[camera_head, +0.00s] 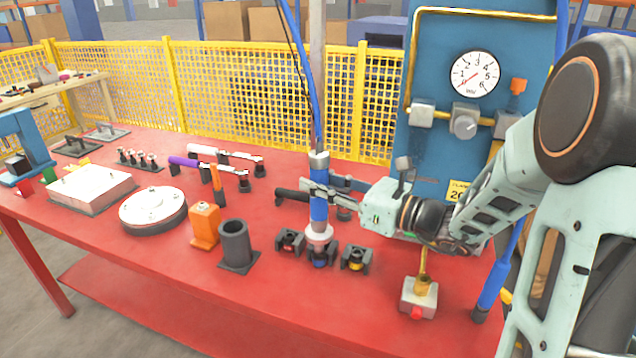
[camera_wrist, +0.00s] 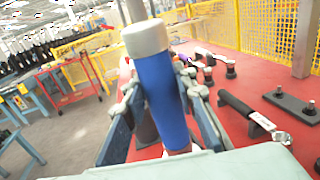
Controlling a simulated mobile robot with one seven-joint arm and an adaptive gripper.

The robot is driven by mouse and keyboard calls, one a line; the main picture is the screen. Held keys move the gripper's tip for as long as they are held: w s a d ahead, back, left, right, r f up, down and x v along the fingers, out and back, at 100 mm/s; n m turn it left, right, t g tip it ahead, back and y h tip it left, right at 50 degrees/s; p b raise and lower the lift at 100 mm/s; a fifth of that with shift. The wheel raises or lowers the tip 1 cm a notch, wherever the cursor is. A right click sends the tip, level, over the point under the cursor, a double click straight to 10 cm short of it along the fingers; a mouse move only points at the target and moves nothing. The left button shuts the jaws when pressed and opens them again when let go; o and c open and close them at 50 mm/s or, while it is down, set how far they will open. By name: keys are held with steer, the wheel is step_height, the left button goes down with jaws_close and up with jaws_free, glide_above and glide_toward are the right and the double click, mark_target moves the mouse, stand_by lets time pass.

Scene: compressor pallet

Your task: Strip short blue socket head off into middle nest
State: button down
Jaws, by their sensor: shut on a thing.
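My gripper (camera_head: 320,192) is shut on a blue tool (camera_head: 319,210) with a silver top end, held upright. In the wrist view the blue tool (camera_wrist: 160,95) stands between the two fingers (camera_wrist: 158,110). Its pale, wide lower end (camera_head: 319,234) is at or just above the middle nest (camera_head: 321,255); I cannot tell whether it is seated. The middle nest is a dark block with a blue mark, partly hidden by the tool. The left nest (camera_head: 290,242) shows red and the right nest (camera_head: 355,257) shows yellow.
A dark grey cup (camera_head: 235,243) and an orange block (camera_head: 204,225) stand left of the nests. Dark-handled tools lie behind my gripper. A valve box (camera_head: 418,297) with a red button is to the right. The red table (camera_head: 250,300) is clear in front.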

mark_target(323, 152)
steer(key=shift+w+d, duration=0.2)
steer(key=shift+w, duration=0.35)
steer(key=shift+w+d, duration=0.2)
steer(key=shift+w, duration=0.3)
stand_by(0.8)
steer(key=shift+r+p, duration=0.4)
steer(key=shift+p, duration=0.2)
stand_by(0.7)
steer(key=shift+r+p, duration=2.15)
steer(key=shift+r, duration=0.35)
steer(key=shift+f, duration=0.1)
